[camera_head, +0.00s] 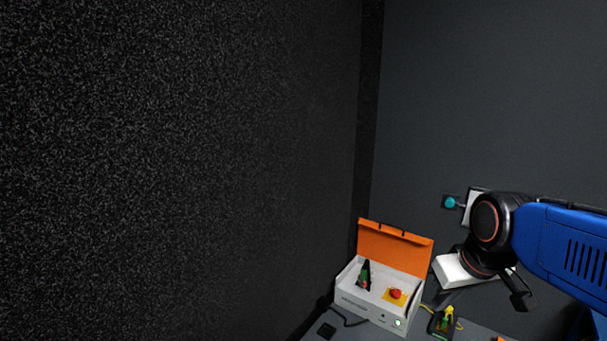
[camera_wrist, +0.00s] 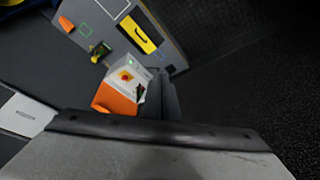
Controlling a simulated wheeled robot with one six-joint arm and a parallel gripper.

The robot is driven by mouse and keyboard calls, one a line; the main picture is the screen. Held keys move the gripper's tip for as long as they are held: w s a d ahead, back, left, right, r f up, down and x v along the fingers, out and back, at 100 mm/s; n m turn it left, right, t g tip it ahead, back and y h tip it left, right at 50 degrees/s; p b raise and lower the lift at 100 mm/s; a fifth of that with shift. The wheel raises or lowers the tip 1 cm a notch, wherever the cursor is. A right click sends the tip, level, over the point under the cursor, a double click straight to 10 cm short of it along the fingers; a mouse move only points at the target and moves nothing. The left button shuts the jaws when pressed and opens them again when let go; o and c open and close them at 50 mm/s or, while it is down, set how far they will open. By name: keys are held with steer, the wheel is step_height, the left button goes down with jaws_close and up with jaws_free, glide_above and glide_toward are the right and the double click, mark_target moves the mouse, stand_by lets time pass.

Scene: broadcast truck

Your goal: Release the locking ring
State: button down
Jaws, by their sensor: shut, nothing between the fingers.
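I cannot clearly make out a locking ring. A red knob (camera_head: 396,293) on a yellow plate sits inside an open white box (camera_head: 365,309) with an orange lid (camera_head: 395,247); the knob also shows in the wrist view (camera_wrist: 126,76). A round teal fitting (camera_head: 450,202) is on the back wall, left of my arm. My gripper (camera_head: 520,299) is at the right in the head view, above and right of the box. It is shut and empty, apart from the box and the teal fitting.
A small dark device with yellow and green parts (camera_head: 443,322) stands right of the box; it shows in the wrist view (camera_wrist: 100,51). A black-and-yellow case (camera_wrist: 141,31) lies on the grey worktop (camera_wrist: 179,62). A dark speckled wall (camera_head: 180,170) closes the left side.

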mark_target(365, 285)
steer(key=s+f+m, duration=0.1)
steer(key=s+f, duration=0.2)
steer(key=s, duration=0.5)
steer(key=shift+s+d+m+h, duration=0.3)
steer(key=shift+s+d, duration=0.05)
steer(key=shift+d, duration=0.1)
steer(key=c, duration=1.8)
jaws_free()
steer(key=shift+s+f, duration=0.3)
steer(key=shift+o, duration=0.2)
steer(key=w+f+t, duration=0.2)
steer(key=w+f, duration=0.1)
steer(key=w, duration=0.9)
steer(key=w+f+t, duration=0.2)
steer(key=w+f, duration=0.1)
steer(key=w, duration=0.9)
steer(key=w+f+t, duration=0.1)
steer(key=w+f, duration=0.2)
steer(key=w, duration=0.9)
steer(key=w+f+t, duration=0.5)
steer(key=w+f, duration=1.1)
steer(key=f, duration=0.5)
steer(key=s+f+t, duration=0.4)
steer(key=f, duration=1.1)
steer(key=w, duration=1.7)
steer(key=shift+w+a+f, duration=0.1)
steer(key=shift+a+f, duration=0.1)
steer(key=shift+a, duration=0.15)
